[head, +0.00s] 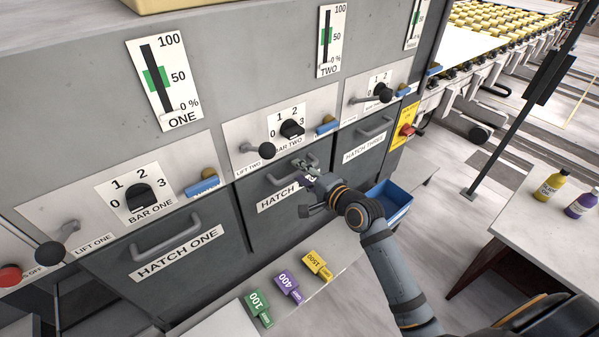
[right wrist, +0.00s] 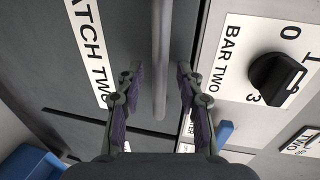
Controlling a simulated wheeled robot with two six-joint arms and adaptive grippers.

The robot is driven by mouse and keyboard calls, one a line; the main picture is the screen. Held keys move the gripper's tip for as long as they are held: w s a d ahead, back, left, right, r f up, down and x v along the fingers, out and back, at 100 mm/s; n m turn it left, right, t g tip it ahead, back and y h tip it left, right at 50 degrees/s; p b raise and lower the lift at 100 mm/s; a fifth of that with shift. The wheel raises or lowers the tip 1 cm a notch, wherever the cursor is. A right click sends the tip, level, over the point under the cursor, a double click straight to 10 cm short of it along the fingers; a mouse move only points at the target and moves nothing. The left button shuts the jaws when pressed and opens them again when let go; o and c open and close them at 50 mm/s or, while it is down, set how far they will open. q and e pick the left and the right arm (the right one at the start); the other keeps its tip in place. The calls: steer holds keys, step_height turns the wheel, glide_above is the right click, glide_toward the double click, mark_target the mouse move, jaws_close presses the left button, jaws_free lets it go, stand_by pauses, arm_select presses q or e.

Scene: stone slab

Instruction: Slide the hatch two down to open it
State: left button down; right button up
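Hatch two (head: 285,232) is a dark grey panel in the middle of the machine front, with its label partly hidden by my right gripper. It sits level in the row with hatch one and looks closed. Its grey bar handle (right wrist: 161,60) runs between the two fingers of my right gripper (right wrist: 158,85) in the right wrist view. The fingers are apart, with a gap on both sides of the bar. In the head view my right gripper (head: 309,187) is at the handle and covers part of it. My left gripper is not in view.
Hatch one (head: 165,255) is to the left and hatch three (head: 368,145) to the right. The bar two knob (head: 291,129) and lift two lever (head: 266,150) are just above. Green, purple and yellow weights (head: 288,287) lie on the ledge below. A blue bin (head: 392,198) stands to the right.

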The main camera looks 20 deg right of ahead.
steer(key=shift+w+a+f, duration=0.1)
steer(key=shift+w+a, duration=0.05)
steer(key=shift+w, duration=0.3)
jaws_close()
